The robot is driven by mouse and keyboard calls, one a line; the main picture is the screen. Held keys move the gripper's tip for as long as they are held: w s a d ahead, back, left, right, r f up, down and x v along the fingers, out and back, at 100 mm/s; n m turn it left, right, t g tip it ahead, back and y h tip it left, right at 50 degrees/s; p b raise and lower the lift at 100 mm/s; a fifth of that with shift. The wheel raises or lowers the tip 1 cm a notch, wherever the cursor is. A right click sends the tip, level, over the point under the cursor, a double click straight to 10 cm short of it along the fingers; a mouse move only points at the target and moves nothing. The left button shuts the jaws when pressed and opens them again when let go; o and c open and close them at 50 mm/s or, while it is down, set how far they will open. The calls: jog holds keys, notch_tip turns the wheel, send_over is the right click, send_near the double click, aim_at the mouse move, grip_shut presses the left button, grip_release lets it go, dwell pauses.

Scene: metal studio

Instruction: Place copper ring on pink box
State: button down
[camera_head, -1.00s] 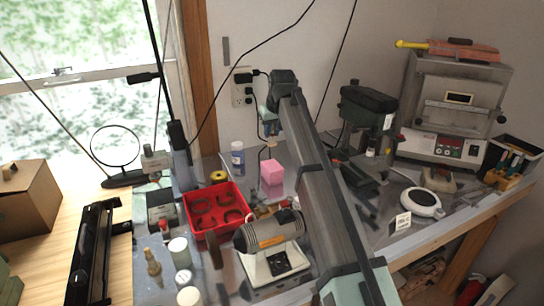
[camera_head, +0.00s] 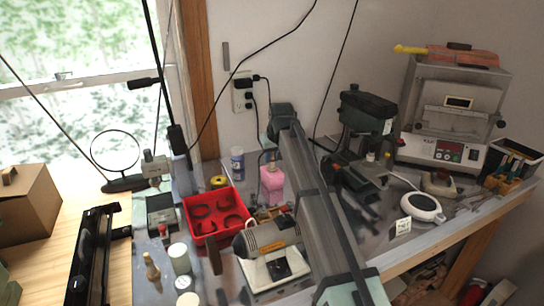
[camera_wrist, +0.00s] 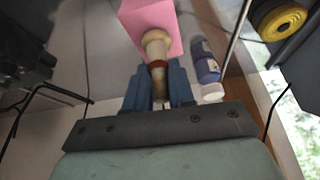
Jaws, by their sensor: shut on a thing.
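The pink box (camera_head: 272,188) stands on the metal bench, behind the grey motor machine and right of the red tray. In the wrist view the pink box (camera_wrist: 143,22) is just beyond my fingertips. My gripper (camera_head: 270,162) is directly over the box, pointing down. In the wrist view its blue fingers (camera_wrist: 157,85) are shut on a tan, rounded piece with a copper-brown band, which I take as the copper ring (camera_wrist: 157,64). Its pale far end overlaps the box in view. I cannot tell whether it touches the box. The fingers hide part of it.
The red tray (camera_head: 192,219) and motor machine (camera_head: 268,240) are close in front. A drill press (camera_head: 362,125) stands to the right. My arm hides some bench.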

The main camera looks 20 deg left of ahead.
jog(key=shift+f, duration=0.1)
jog(key=c, duration=1)
grip_release()
jog(key=shift+o, duration=0.2)
jog(key=v, duration=1.2)
